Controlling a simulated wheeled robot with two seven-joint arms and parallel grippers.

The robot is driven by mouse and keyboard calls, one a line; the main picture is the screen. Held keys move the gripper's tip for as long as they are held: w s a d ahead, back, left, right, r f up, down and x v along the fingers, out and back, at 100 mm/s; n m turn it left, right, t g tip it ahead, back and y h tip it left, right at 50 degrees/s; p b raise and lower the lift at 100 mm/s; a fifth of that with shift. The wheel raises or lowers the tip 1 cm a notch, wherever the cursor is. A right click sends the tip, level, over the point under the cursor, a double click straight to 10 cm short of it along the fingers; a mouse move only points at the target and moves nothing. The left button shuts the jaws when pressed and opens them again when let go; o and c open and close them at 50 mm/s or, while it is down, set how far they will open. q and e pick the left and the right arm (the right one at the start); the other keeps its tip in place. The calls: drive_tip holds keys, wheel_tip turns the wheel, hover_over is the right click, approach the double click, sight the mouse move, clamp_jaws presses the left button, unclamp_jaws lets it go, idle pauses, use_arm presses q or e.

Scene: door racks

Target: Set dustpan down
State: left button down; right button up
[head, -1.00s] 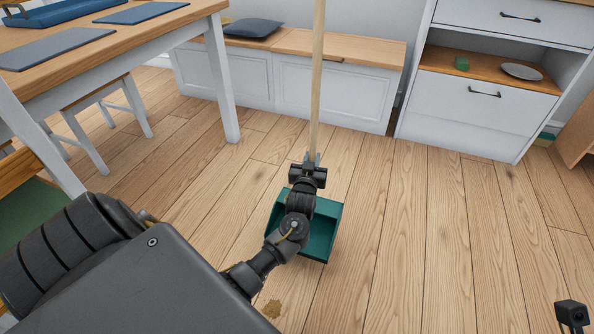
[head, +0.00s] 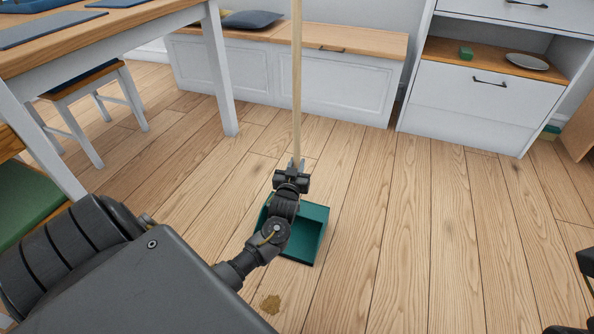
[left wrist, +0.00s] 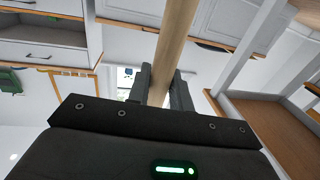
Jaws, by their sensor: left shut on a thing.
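The dustpan has a green pan (head: 306,235) and a long, light wooden handle (head: 297,80) that stands nearly upright. My left gripper (head: 295,166) is shut on the handle, low down and just above the pan. In the left wrist view the handle (left wrist: 174,45) passes between the two dark fingers (left wrist: 160,88). My left wrist hides part of the pan. The pan is at or close to the floor; I cannot tell whether it touches. Only dark parts of my right arm show at the right edge, and its gripper cannot be made out.
A table (head: 110,30) and a stool (head: 75,90) stand at left. A white bench (head: 290,75) and a cabinet (head: 470,105) line the back. The floor to the right is clear.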

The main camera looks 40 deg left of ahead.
use_arm(q)
drive_tip(key=shift+f, duration=0.15)
drive_tip(key=c, duration=1.3)
unclamp_jaws()
drive_tip(key=shift+f, duration=0.1)
drive_tip(key=shift+o, duration=0.2)
